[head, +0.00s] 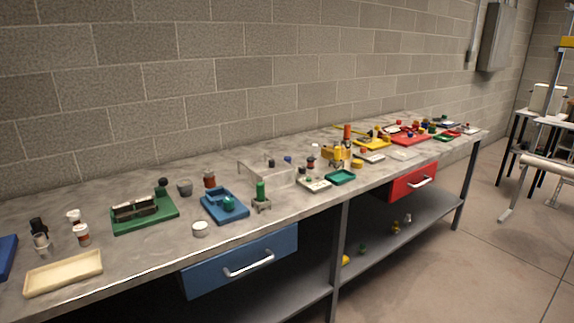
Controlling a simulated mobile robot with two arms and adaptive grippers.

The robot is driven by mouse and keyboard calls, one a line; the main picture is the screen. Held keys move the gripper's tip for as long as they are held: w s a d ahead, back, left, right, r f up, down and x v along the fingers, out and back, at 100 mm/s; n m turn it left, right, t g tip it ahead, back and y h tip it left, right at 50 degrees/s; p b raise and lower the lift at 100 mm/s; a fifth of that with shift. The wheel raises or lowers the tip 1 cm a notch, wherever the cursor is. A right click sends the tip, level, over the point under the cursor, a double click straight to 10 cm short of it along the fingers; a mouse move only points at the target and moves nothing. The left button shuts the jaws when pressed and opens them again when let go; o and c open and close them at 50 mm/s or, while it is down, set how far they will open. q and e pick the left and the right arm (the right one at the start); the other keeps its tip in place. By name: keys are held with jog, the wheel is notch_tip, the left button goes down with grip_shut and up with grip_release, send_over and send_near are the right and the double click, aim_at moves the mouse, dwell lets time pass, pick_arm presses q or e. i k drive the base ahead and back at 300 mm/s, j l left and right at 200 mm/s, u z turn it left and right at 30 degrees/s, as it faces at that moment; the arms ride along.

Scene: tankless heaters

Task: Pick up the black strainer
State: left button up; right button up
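Neither of my grippers shows in the head view. No object here is clear enough to be named the black strainer for certain. A small black object (38,226) sits on top of a pale cup-like piece at the left end of the bench. Another small dark object (162,182) stands at the back corner of the green tray (168,220). A dark, long block (134,209) lies on that same tray. All are too small to tell in detail.
A long grey workbench (130,262) runs along a block wall. A cream tray (64,274), blue tray (236,213), clear stand (265,172) and many small parts crowd it. A blue drawer (215,266) and red drawer (400,184) hang below. Open floor (465,265) lies at right.

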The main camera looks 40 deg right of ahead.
aim_at(310, 160)
jog(key=z, duration=1.3)
jog(key=i+l+u, duration=0.25)
jog(key=i, duration=0.3)
jog(key=i+l+u, duration=0.25)
jog(key=i, duration=0.25)
